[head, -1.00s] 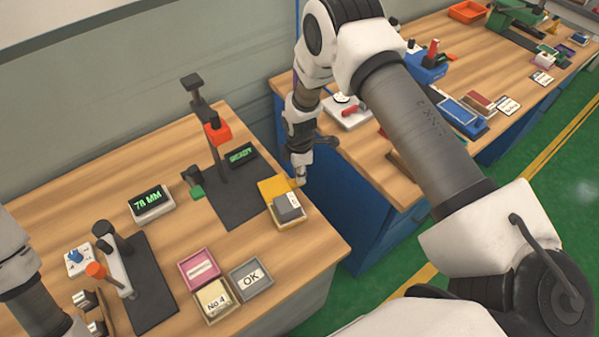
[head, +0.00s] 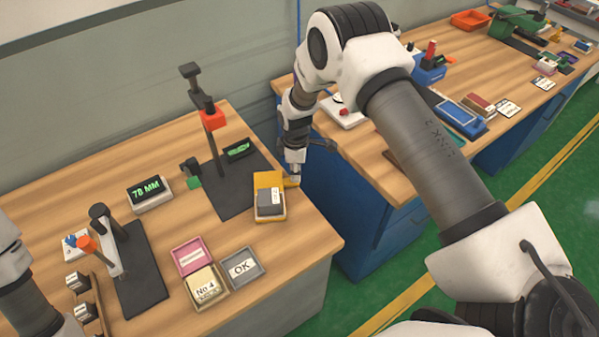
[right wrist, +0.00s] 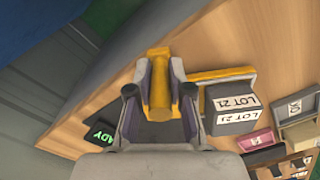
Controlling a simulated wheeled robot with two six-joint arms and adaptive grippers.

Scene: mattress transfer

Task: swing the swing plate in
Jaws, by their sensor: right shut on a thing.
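The yellow swing plate (head: 268,179) lies at the front right corner of the dark base (head: 232,190). A grey block labelled LOT 21 (head: 270,203) sits on it; the block also shows in the right wrist view (right wrist: 231,107). My right gripper (head: 293,180) is at the plate's right side. In the right wrist view the gripper (right wrist: 160,92) is shut on the plate's yellow handle (right wrist: 159,72), with one finger on each side. My left arm shows at the left edge; its gripper is out of view.
A post with a red part (head: 211,117) and a READY display (head: 237,149) stand on the base. A 78 MM display (head: 149,194), pink tray (head: 182,270), OK tray (head: 258,270) and orange-handled fixture (head: 110,250) are left and in front. A gap separates the second bench (head: 370,205).

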